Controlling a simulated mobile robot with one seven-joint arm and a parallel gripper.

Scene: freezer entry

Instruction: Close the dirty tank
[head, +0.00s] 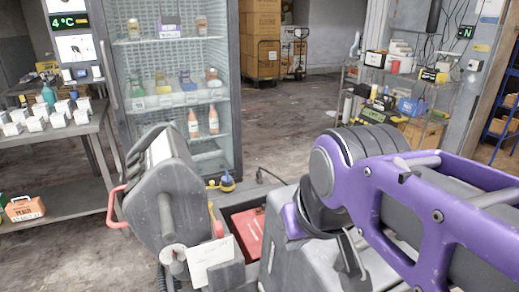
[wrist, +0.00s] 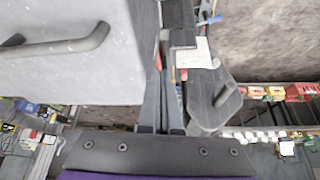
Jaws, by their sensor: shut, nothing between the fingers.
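A grey floor-cleaning machine fills the front of the head view. Its upright grey housing (head: 168,190) with a red handle leans at the left, and its broad grey body (head: 285,235) is at the right. An open recess between them shows a red part (head: 249,232). I cannot tell for sure which part is the dirty tank. In the wrist view a large grey panel with a dark bar handle (wrist: 62,42) is close on the left. My gripper (wrist: 162,78) is shut and empty beside that panel's edge. In the head view it is largely hidden at the machine's body.
A white tag (head: 210,260) hangs on the machine. A glass-door fridge (head: 178,80) stands behind, with a table (head: 60,130) of white cartons on its left. A loaded shelf rack (head: 400,90) is at the right. The floor in the middle is clear.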

